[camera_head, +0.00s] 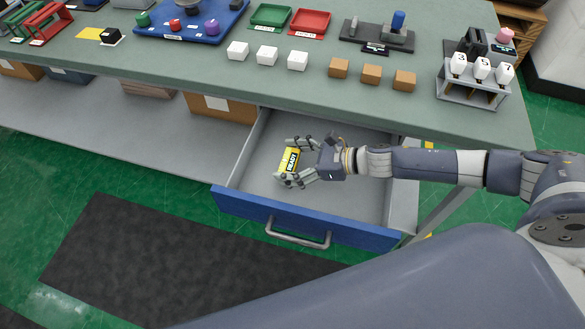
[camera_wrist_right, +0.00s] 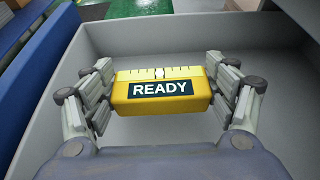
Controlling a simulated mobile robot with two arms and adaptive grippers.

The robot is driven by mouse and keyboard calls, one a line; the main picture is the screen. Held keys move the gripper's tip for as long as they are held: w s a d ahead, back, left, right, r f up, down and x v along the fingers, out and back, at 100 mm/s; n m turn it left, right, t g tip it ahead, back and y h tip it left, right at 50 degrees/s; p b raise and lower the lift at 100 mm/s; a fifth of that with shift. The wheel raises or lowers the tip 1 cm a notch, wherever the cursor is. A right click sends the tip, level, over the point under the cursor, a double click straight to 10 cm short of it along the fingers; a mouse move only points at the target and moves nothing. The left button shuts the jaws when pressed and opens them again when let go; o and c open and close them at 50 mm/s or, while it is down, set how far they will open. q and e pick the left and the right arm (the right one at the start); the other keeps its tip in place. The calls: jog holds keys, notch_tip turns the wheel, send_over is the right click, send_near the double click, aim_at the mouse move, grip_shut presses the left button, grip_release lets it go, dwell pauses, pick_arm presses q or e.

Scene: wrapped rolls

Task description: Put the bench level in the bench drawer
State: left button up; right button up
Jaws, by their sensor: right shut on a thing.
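The bench level is a yellow block (camera_head: 290,161) with a dark label reading READY. My right gripper (camera_head: 297,162) is shut on it, inside the outline of the open bench drawer (camera_head: 255,201). In the right wrist view the level (camera_wrist_right: 161,101) sits between the two fingers (camera_wrist_right: 160,95), with grey drawer walls around it. I cannot tell whether the level touches the drawer floor. The drawer has a blue front (camera_head: 345,233) with a grey handle and looks otherwise empty. My left gripper is not in view.
The green bench top (camera_head: 220,75) above the drawer holds white blocks (camera_head: 267,56), brown blocks (camera_head: 371,74), trays (camera_head: 271,15) and a numbered rack (camera_head: 474,94). Cardboard boxes (camera_head: 217,106) stand on the shelf below. A dark mat (camera_head: 150,260) lies on the green floor.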

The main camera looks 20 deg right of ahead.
aim_at(290, 170)
notch_tip(290, 170, down, 4)
jog(key=shift+r, duration=0.15)
jog(key=shift+b, duration=0.4)
jog(key=o, duration=1.2)
jog(key=shift+c, duration=0.2)
